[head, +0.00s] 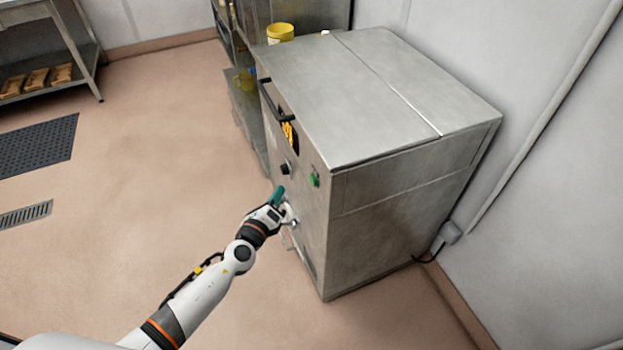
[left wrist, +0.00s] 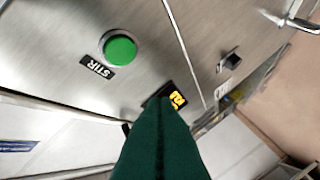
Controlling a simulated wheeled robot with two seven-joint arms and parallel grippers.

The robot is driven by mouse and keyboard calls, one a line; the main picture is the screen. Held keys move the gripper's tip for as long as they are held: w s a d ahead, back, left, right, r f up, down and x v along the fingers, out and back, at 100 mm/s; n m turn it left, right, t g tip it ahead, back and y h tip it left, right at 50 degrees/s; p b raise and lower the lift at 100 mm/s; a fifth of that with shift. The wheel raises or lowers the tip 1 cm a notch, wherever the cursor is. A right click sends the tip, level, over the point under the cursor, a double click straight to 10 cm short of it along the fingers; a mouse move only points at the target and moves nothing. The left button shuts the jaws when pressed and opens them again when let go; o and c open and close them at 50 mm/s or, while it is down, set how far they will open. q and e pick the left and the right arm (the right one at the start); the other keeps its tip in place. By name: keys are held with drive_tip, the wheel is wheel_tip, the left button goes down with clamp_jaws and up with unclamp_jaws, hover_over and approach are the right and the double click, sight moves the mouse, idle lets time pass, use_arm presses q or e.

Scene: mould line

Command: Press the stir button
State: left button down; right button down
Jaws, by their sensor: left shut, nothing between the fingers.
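The stir button is a round green button (left wrist: 121,50) in a metal ring, with a black STIR label (left wrist: 97,66) beside it in the left wrist view. In the head view the green button (head: 315,180) sits on the front face of the steel machine (head: 400,190), near its upper right corner. My left gripper (head: 279,192) is shut and empty, with green fingers, close to the machine front, left of and slightly below the button. In the left wrist view its closed fingers (left wrist: 161,140) point at the panel, apart from the button. My right gripper is in neither view.
A black knob (head: 286,168) and a display with yellow digits (head: 288,132) are on the same front, below a black handle (head: 270,98). A yellow tub (head: 280,33) stands behind the machine. The floor at left is open, with a dark mat (head: 38,146).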

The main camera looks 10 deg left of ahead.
use_arm(q)
drive_tip(key=shift+w+d, duration=0.55)
drive_tip(key=shift+d, duration=0.25)
drive_tip(key=shift+w+d, duration=0.55)
drive_tip(key=shift+d, duration=0.3)
drive_tip(key=shift+w+d, duration=0.55)
drive_tip(key=shift+d, duration=0.25)
drive_tip(key=shift+w+d, duration=0.1)
drive_tip(key=shift+d, duration=0.05)
drive_tip(key=shift+w+d, duration=0.15)
drive_tip(key=shift+d, duration=0.1)
drive_tip(key=shift+w+d, duration=0.2)
drive_tip(key=shift+d, duration=0.1)
idle(0.8)
drive_tip(key=shift+a, duration=0.1)
drive_tip(key=shift+s+a, duration=0.45)
drive_tip(key=shift+a, duration=0.1)
idle(0.3)
drive_tip(key=shift+s+a+b, duration=0.25)
drive_tip(key=shift+s+a, duration=0.45)
drive_tip(key=shift+a, duration=0.35)
drive_tip(key=shift+s+a+b, duration=0.25)
drive_tip(key=shift+s+a, duration=0.45)
drive_tip(key=shift+a, duration=0.35)
